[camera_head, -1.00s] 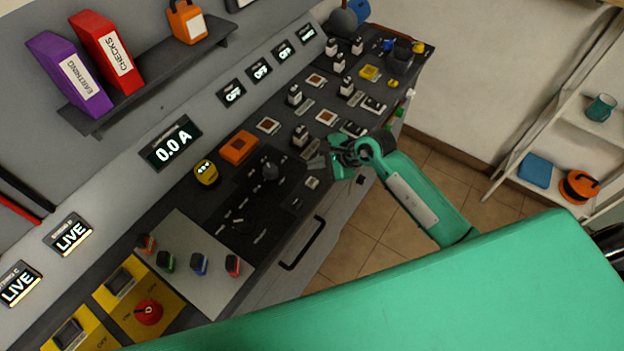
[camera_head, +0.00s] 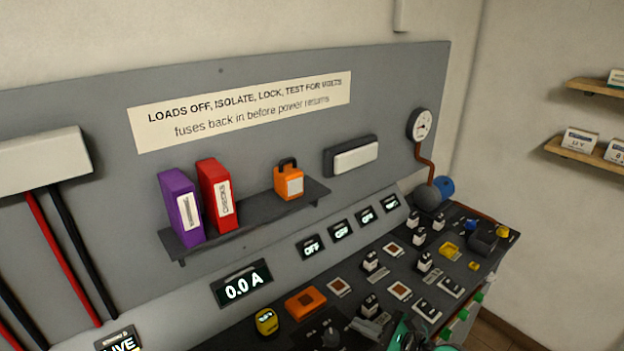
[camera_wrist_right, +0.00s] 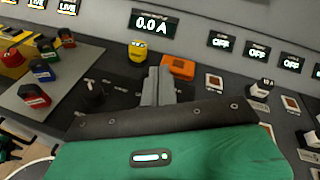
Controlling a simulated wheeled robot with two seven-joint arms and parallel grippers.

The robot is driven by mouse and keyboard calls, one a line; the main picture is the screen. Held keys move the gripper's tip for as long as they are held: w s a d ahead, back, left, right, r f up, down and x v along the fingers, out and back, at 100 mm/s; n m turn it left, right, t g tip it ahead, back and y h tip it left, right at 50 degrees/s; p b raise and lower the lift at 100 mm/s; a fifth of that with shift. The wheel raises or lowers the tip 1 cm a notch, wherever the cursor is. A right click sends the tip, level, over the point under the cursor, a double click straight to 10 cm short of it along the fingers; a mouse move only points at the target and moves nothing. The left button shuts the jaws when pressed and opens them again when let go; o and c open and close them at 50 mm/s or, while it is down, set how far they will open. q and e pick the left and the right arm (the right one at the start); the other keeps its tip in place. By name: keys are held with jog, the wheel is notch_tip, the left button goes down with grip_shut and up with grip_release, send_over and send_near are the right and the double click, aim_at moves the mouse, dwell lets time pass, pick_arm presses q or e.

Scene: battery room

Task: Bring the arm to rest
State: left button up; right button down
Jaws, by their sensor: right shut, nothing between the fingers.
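My right gripper (camera_head: 372,328) is at the bottom edge of the head view, above the dark sloping control desk (camera_head: 291,308), with part of its green arm showing and the rest cut off. In the right wrist view its two grey fingers (camera_wrist_right: 158,86) are together with nothing between them. Whether the fingertips touch the desk is unclear.
A display (camera_head: 243,284) reads 0.0 A. Wall shelves (camera_head: 583,152) stand right.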

notch_tip(320, 180, up, 6)
jog(key=s+m+t, duration=0.1)
jog(key=m+t, duration=0.4)
jog(key=m, duration=0.2)
jog(key=s+d+r+m+t+h, duration=0.1)
jog(key=s+d+m+t+h, duration=0.1)
jog(key=d+m+h, duration=0.75)
jog(key=s+d+r+m+t+h, duration=0.1)
jog(key=d+m+t+h, duration=0.25)
jog(key=m, duration=1.15)
jog(key=s+d+f+m+g+h, duration=0.2)
jog(key=s+d+f+m+g, duration=0.1)
jog(key=s+f+m+g, duration=0.7)
jog(key=s+a+f+m+g+y, duration=0.2)
jog(key=s+a+f+m+g, duration=0.1)
jog(key=s, duration=0.4)
jog(key=s+a+f+m+g+y, duration=0.2)
jog(key=s+f+m+g, duration=0.15)
jog(key=s, duration=0.35)
notch_tip(320, 180, down, 32)
jog(key=g, duration=0.2)
jog(key=s+d+f+b, duration=0.1)
jog(key=s+d+f, duration=0.2)
jog(key=s+f, duration=1.6)
jog(key=shift+s+d+f+n+g+h, duration=0.15)
jog(key=shift+s+f+n+g+h, duration=0.15)
jog(key=shift+n+g, duration=0.1)
